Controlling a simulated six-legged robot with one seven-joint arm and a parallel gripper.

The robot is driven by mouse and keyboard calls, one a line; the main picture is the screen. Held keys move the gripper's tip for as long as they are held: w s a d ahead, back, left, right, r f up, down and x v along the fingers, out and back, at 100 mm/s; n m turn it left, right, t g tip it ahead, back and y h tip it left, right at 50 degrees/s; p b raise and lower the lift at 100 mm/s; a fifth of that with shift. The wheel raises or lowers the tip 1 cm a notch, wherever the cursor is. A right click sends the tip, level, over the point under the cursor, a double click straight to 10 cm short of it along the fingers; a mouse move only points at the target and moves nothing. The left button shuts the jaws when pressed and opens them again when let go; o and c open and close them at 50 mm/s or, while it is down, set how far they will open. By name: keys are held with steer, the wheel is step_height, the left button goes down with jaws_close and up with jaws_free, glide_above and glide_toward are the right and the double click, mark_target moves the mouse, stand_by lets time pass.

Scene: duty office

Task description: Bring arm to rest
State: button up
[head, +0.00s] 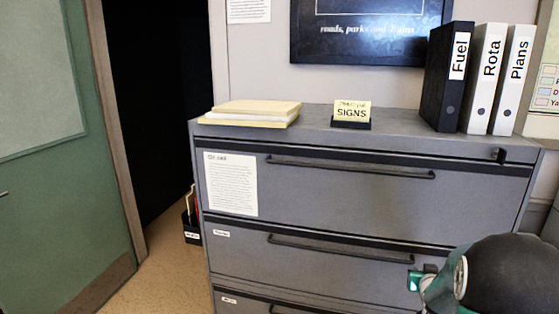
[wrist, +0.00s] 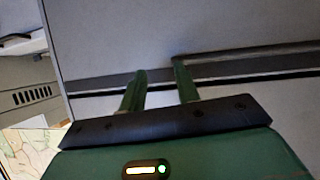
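My gripper (wrist: 160,78) shows in the wrist view with its two green fingers apart and nothing between them. Its fingers point at the grey front of a filing cabinet, near a dark drawer handle (wrist: 240,54); I cannot tell whether they touch it. In the head view, part of my arm shows at the lower right, in front of the cabinet's right side. The fingers are not clear in that view. The grey filing cabinet (head: 350,205) has its visible drawers shut.
Yellow folders (head: 250,112), a SIGNS card holder (head: 351,114) and binders labelled Fuel (head: 447,80), Rota (head: 485,80) and Plans (head: 513,80) stand on the cabinet. A green door (head: 60,200) and dark doorway (head: 160,100) are at left. Bare floor (head: 150,270) shows between.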

steer(key=s+a+r+n+g+y, duration=0.1)
steer(key=s+a+r+g+y, duration=0.1)
steer(key=s+a+r, duration=0.7)
steer(key=s+a+r+n+g+y, duration=0.15)
steer(key=s+a+r, duration=0.45)
steer(key=s+a, duration=0.6)
steer(key=s+a+g, duration=0.1)
steer(key=s+a, duration=0.2)
steer(key=s, duration=0.2)
steer(key=s+a+g+y, duration=0.1)
steer(key=s+a, duration=0.3)
steer(key=s, duration=0.2)
steer(key=shift+s+f+n+g, duration=0.25)
steer(key=shift+n+g, duration=0.1)
steer(key=shift+n, duration=0.1)
